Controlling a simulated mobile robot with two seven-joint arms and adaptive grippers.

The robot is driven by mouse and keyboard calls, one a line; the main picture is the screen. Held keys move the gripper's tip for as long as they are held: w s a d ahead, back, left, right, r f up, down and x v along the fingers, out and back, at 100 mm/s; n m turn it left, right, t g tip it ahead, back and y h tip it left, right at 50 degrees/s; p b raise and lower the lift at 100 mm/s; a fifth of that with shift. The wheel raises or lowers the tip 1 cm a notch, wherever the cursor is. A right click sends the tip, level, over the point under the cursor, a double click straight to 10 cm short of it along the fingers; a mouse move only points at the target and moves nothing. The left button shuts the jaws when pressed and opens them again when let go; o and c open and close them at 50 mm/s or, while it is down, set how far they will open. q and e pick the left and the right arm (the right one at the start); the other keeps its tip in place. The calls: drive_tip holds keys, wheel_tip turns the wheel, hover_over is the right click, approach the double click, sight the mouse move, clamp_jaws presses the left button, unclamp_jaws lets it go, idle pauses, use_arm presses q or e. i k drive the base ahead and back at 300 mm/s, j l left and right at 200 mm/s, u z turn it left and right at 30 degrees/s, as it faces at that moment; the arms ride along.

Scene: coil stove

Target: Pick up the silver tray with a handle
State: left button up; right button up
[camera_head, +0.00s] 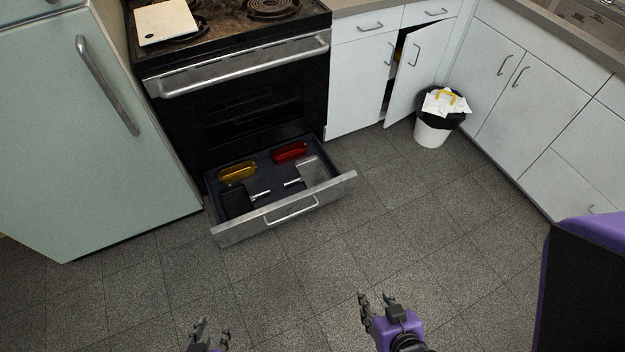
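A silver-grey tray with a handle (313,172) lies in the right part of the open drawer (285,209) under the stove. Its light handle points left, toward the drawer's middle. A similar black tray with a handle (236,203) lies in the left part, its handle pointing right. My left gripper (206,325) is at the bottom edge of the head view, over the floor, open and empty. My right gripper (375,299) is further right, also open and empty over the floor. Both are well apart from the drawer.
A yellow dish (238,171) and a red dish (290,152) lie at the drawer's back. The stove (240,105) stands above. A fridge (85,150) is left. A trash bin (432,132) and an ajar cabinet door (419,70) are right. Floor before the drawer is clear.

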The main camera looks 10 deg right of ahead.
sight(311, 170)
drive_tip(key=i+z, duration=0.3)
drive_tip(key=i, duration=0.2)
drive_tip(key=i+z, duration=0.35)
drive_tip(key=i, duration=0.15)
